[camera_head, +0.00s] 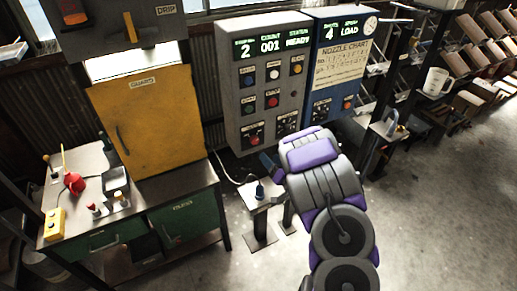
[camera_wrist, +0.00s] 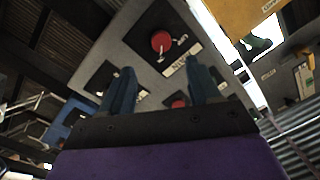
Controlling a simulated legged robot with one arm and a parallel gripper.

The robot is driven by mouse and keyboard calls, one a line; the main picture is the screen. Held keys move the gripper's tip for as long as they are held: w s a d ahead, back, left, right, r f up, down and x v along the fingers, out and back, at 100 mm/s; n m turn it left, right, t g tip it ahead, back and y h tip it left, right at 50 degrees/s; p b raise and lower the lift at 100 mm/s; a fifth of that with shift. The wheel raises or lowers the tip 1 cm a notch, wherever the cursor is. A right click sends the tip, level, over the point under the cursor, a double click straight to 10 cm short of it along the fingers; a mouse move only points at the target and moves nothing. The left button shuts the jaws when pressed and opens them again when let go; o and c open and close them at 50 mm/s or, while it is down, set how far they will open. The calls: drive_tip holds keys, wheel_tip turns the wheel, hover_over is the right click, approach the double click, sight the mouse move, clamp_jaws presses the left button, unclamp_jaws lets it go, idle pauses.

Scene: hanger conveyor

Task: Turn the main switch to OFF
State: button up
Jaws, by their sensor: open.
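The main switch is a round red knob (camera_wrist: 161,42) low on the grey control panel (camera_wrist: 125,35). In the wrist view the panel appears upside down. White marks flank the knob and a white label (camera_wrist: 173,66) sits beside it; I cannot read which way the knob points. In the head view the same red knob (camera_head: 254,140) is at the panel's lower left. My gripper (camera_wrist: 160,88) is open and empty. Its two dark blue fingers stand apart in front of the panel, with the knob beyond them, not between them. In the head view my arm largely hides the fingers.
Another red button (camera_wrist: 178,103) is partly hidden behind my gripper, and a dark dial (camera_wrist: 100,78) is beside the knob. A blue panel (camera_head: 337,75) adjoins the grey one. A small stand (camera_head: 258,197) is below. A workbench (camera_head: 190,185) with a yellow guard (camera_head: 150,115) is left.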

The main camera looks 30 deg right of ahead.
sight(256, 142)
drive_tip(key=w, duration=0.9)
drive_tip(key=shift+w+a+b, duration=0.15)
drive_tip(key=shift+a+b, duration=0.25)
drive_tip(key=shift+c, duration=0.4)
drive_tip(key=c, duration=1)
drive_tip(key=shift+o, duration=0.2)
